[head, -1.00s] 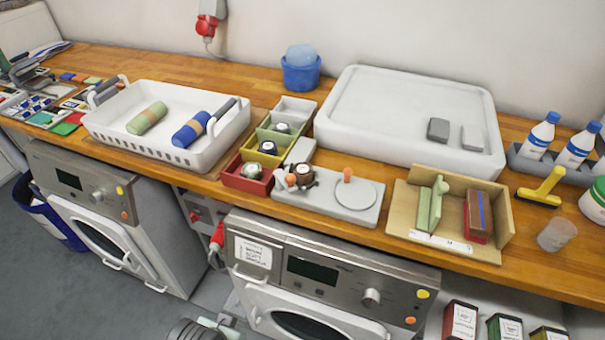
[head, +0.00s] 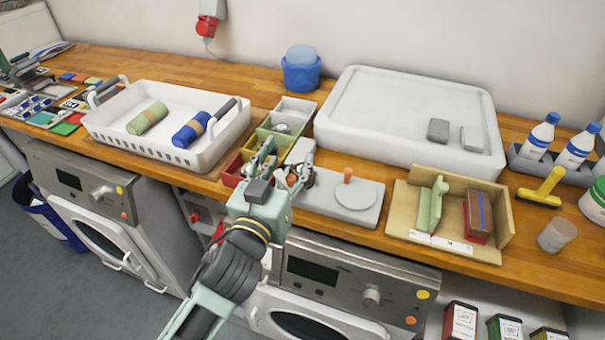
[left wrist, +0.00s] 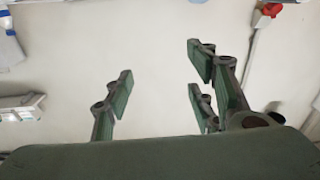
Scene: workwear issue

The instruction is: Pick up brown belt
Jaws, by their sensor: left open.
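The coiled brown belt (head: 292,181) is on the left end of a grey board (head: 326,207) near the counter's front edge. It is partly hidden by my left gripper (head: 281,164) in the head view. My left gripper has come in from the front and is at the belt, just above or in front of it; I cannot tell if they touch. Its fingers are apart in the left wrist view (left wrist: 160,88), with only pale wall between them, and the belt does not show there. My right gripper is not in view.
A divided tray (head: 295,108) with coloured compartments stands just left of the board, partly behind my gripper. A white basket (head: 180,155) with two rolls is further left. A large white tray (head: 400,150) is behind, and a cardboard holder (head: 410,195) is right.

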